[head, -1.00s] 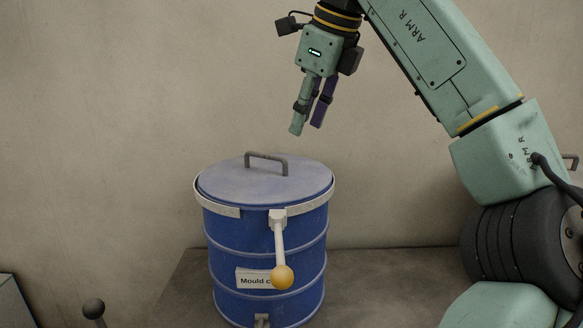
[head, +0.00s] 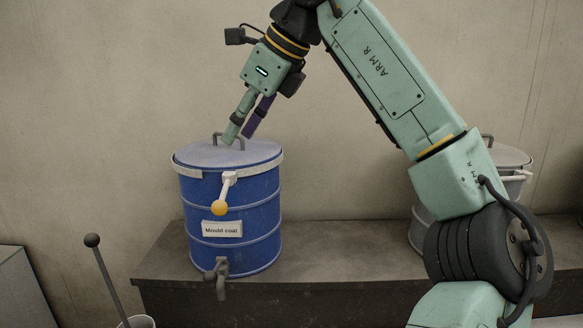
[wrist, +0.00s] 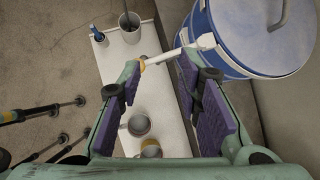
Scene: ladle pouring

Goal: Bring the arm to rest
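My gripper (head: 242,132) is at the end of my raised arm, pointing down. In the head view its fingers overlap the back of the lid of a blue drum (head: 255,210); I cannot tell the exact gap. In the wrist view my gripper (wrist: 162,92) has its two purple-padded fingers well apart, with nothing held between them. The drum is labelled "Mould coat" and its grey lid (head: 195,155) is on. A white lever with a yellow knob (head: 219,208) hangs at its front, and shows between the fingertips in the wrist view, apparently farther off.
The drum stands on a dark bench (head: 340,268) against the wall. A grey drum (head: 507,158) is partly behind my arm. A dark-knobbed rod (head: 107,275) rises at lower left. In the wrist view, a white surface (wrist: 115,62) holds several containers, and long handles (wrist: 35,112) lie left.

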